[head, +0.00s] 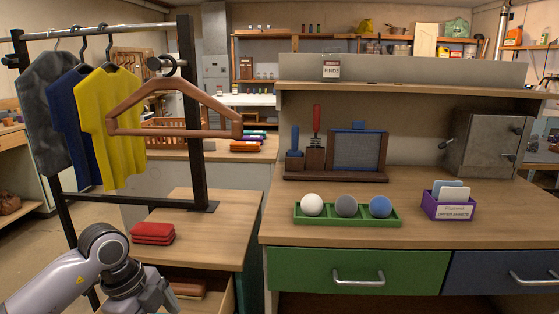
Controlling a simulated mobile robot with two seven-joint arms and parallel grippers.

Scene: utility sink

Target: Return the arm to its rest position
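My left arm comes in from the lower left of the head view. Its gripper (158,296) hangs low, in front of the wooden table and over an open drawer (222,300). Its fingers point down and are partly cut off by the bottom edge, so I cannot tell their opening or whether they hold anything. My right gripper is not in view.
A black rack (190,120) with shirts (112,125) and a wooden hanger (172,132) stands close behind my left arm. Folded red cloths (153,233) lie on the table (215,235). The workbench (430,225) holds a green ball tray (345,222) and purple box (447,207).

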